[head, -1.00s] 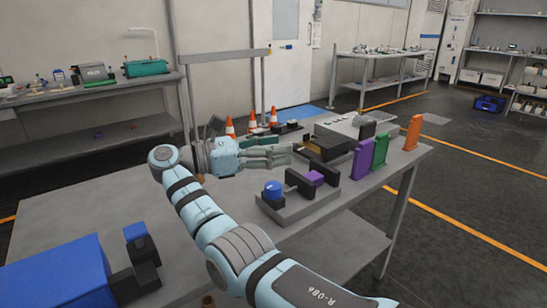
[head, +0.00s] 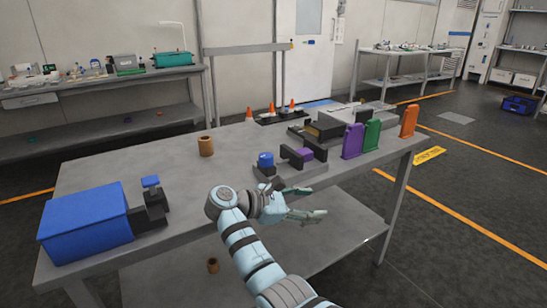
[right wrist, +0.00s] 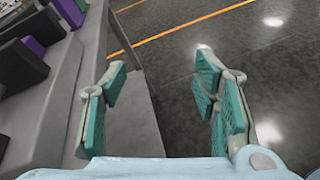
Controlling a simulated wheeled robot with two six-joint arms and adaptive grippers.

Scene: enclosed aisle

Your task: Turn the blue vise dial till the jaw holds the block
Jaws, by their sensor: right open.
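The vise's grey base (head: 270,176) sits near the front edge of the table. Its blue dial (head: 265,160) is at the left end. The purple block (head: 304,154) stands between two dark jaws; I cannot tell whether the near jaw (head: 290,157) touches it. My right gripper (head: 318,202) is open and empty, apart from the vise, in front of the table edge. In the right wrist view its fingers (right wrist: 162,75) are spread over the table edge and floor, and the block (right wrist: 22,68) shows at the left. The dial is out of that view. My left gripper is not in view.
Purple (head: 352,141), green (head: 372,135) and orange (head: 408,121) upright pieces stand right of the vise. A brown cylinder (head: 205,146) stands behind. A blue box (head: 85,223) and a dark fixture with a blue top (head: 150,181) are at the left. The table's middle is clear.

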